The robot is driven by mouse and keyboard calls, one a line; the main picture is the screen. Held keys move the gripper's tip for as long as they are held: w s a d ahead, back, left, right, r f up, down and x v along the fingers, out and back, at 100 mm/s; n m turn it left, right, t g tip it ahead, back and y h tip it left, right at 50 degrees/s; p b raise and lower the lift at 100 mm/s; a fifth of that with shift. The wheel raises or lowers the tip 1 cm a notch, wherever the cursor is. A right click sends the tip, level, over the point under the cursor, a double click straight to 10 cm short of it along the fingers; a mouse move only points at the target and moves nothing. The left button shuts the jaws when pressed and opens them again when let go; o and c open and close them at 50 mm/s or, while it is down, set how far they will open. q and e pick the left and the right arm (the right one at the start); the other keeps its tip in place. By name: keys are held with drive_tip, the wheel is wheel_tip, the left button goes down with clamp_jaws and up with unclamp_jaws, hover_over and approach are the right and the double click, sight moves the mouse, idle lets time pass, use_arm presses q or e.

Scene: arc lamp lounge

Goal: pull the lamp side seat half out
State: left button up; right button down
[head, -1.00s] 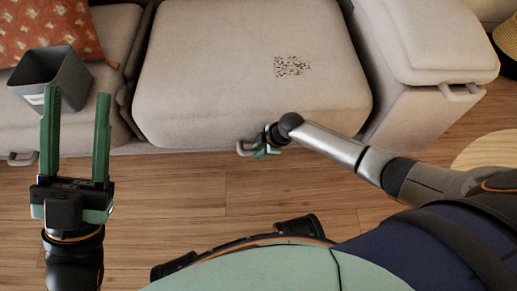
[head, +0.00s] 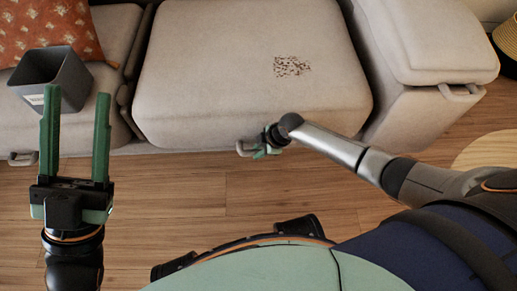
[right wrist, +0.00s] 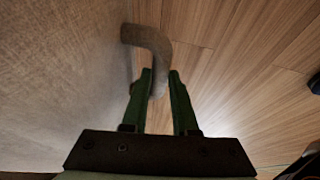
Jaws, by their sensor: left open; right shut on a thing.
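A light beige sofa seat (head: 220,80) with a patch of dark crumbs (head: 292,66) fills the middle of the head view. Its front edge stands a little nearer to me than the seat at the left. A grey loop handle (head: 242,150) sits on its front; it also shows in the right wrist view (right wrist: 148,40). My right gripper (head: 262,149) is shut on this handle, its green fingers on either side of the bar (right wrist: 160,80). My left gripper (head: 75,105) is open and empty, above the floor at the left. No lamp shows.
A grey bin (head: 50,75) and an orange patterned cushion (head: 50,28) rest on the left seat (head: 110,60). A beige armrest block (head: 425,50) with a handle stands at the right. Bare wooden floor (head: 190,200) lies in front.

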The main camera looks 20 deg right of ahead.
use_arm(q)
wheel_tip(320, 180, up, 8)
drive_tip(key=p, duration=0.6)
drive_tip(key=shift+s+a+t+p, duration=0.25)
drive_tip(key=shift+a+t+p, duration=0.05)
drive_tip(key=shift+a, duration=0.15)
use_arm(e)
drive_tip(key=s+a, duration=0.2)
drive_tip(key=s, duration=0.8)
drive_tip(key=shift+a, duration=0.3)
use_arm(q)
drive_tip(key=shift+f, duration=0.1)
use_arm(e)
drive_tip(key=shift+f, duration=0.1)
use_arm(q)
drive_tip(key=shift+w, duration=0.1)
use_arm(e)
drive_tip(key=c, duration=0.7)
unclamp_jaws()
drive_tip(key=shift+w, duration=0.2)
